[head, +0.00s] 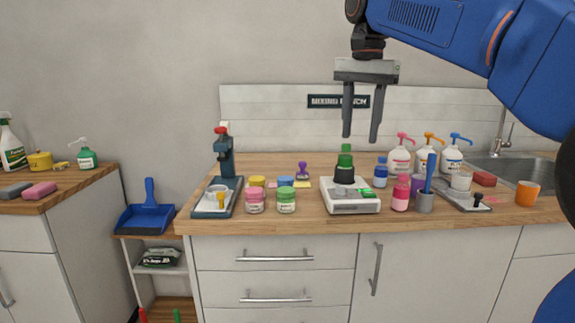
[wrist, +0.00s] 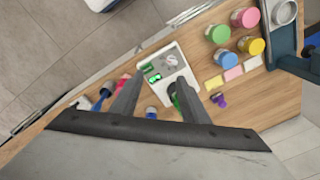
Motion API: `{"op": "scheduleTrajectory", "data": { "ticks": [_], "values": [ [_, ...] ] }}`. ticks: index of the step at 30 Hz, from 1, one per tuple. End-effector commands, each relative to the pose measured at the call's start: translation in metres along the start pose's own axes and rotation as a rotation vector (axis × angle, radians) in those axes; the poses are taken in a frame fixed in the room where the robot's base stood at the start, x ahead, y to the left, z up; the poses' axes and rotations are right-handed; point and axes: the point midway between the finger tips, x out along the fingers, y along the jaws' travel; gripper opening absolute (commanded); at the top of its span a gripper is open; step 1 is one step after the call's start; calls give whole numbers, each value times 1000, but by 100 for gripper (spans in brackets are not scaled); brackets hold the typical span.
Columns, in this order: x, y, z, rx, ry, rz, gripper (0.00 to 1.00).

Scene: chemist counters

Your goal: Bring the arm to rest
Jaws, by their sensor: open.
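My gripper (head: 360,137) hangs open and empty, fingers pointing down, in the air above the wooden counter (head: 310,218). In the head view it is above a white scale (head: 350,203) that has a black and green item (head: 345,165) on it. The fingertips are apart from that item. In the wrist view, the fingers of my gripper (wrist: 158,98) spread over the scale (wrist: 178,58), with the item partly hidden behind one finger. My blue arm reaches in from the upper right of the head view.
Jars with pink and green lids (head: 286,200) and a microscope-like stand (head: 222,165) are left of the scale. A pink bottle (head: 400,194), grey cup (head: 424,202), pump bottles (head: 425,155) and sink (head: 510,168) are right. The air above the counter's left is clear.

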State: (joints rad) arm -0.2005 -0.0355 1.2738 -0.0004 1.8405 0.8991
Motion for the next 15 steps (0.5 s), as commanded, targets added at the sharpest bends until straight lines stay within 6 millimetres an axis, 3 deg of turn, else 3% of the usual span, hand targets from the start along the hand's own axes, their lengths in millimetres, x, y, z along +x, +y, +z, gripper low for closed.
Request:
{"op": "scheduleTrajectory", "data": {
  "ticks": [1, 8, 15],
  "values": [
    [8, 14, 5, -25, 9, -10, 41],
    [55, 64, 25, -160, 60, -54, 41],
    [116, 117, 51, -302, 125, -89, 41]
  ]
}}
